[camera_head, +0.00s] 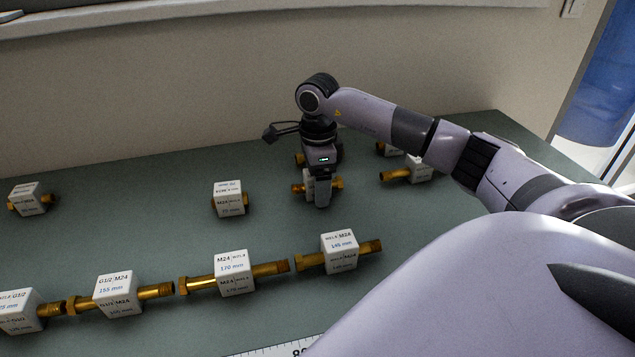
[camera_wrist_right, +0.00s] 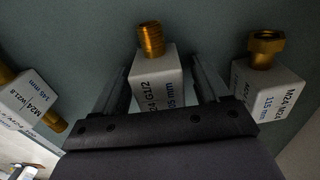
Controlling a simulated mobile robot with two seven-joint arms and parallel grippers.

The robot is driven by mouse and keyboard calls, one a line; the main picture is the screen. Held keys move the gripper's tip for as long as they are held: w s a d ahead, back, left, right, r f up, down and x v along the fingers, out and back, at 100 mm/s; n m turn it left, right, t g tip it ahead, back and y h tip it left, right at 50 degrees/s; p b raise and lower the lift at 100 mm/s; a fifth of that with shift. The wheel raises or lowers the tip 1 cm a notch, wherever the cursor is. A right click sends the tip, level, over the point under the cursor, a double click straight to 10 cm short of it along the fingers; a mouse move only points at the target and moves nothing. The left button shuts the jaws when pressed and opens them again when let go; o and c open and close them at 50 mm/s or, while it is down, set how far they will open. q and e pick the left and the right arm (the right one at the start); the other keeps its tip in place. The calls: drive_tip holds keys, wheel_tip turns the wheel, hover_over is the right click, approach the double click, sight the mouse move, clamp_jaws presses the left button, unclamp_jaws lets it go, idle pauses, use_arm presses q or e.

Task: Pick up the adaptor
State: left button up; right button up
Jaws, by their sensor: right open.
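My right gripper (camera_head: 318,190) is over the table, pointing down, with its jaws open. In the head view a brass adaptor with a white label block (camera_head: 298,188) sits at the fingers, mostly hidden behind them. In the right wrist view the open fingers (camera_wrist_right: 160,88) stand on either side of an adaptor's white block (camera_wrist_right: 158,78), which reads M24 G1/2. Its brass threaded end (camera_wrist_right: 151,40) points out past the fingertips. A small gap shows on each side of the block. My left gripper is not in view.
Another labelled adaptor, M24 M24 115 mm (camera_wrist_right: 265,82), stands close to the right finger in the wrist view. One reading 145 mm (camera_head: 339,250) lies nearer on the green table (camera_head: 150,235). Several more form a front row. A wall (camera_head: 180,90) rises behind the table.

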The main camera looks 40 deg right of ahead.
drive_tip(key=c, duration=1.1)
